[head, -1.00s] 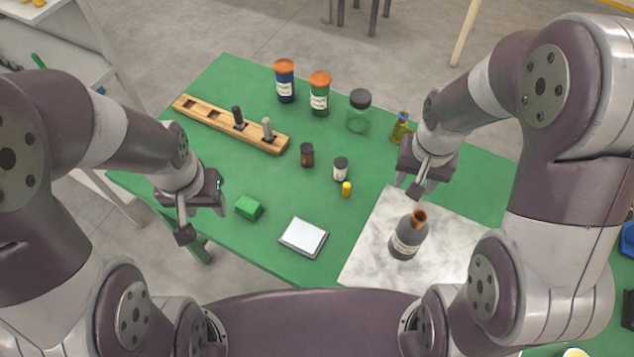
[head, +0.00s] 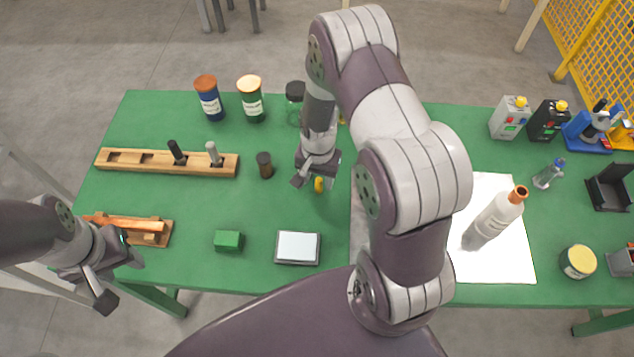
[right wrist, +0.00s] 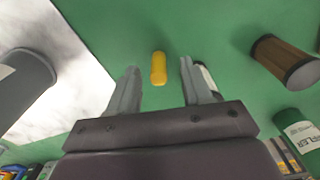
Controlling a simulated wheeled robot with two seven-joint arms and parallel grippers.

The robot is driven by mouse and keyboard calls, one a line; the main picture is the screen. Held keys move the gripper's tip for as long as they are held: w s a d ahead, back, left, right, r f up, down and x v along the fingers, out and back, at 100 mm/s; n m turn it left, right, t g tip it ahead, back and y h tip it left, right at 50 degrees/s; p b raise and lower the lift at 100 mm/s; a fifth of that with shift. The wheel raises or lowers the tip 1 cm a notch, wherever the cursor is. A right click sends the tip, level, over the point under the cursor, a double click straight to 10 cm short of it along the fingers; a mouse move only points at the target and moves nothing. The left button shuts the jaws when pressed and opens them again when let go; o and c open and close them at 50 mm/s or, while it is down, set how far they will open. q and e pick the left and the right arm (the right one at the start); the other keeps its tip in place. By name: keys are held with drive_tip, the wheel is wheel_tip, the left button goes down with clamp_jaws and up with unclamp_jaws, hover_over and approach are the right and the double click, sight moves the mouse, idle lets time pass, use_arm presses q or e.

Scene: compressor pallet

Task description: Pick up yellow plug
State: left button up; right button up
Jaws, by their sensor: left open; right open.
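In the right wrist view the yellow plug (right wrist: 158,68) lies ahead of and between the two finger lines. My right gripper (right wrist: 160,82) is open and empty, with a finger on either side of the plug's line; it also shows in the head view (head: 312,181). My left gripper (head: 116,283) is open and empty at the table's left front edge.
A wooden rack (head: 125,161) lies behind left.

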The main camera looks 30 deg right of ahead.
drive_tip(key=shift+d+f, duration=0.2)
drive_tip(key=shift+f, duration=1.05)
clamp_jaws()
drive_tip(key=shift+r, duration=0.1)
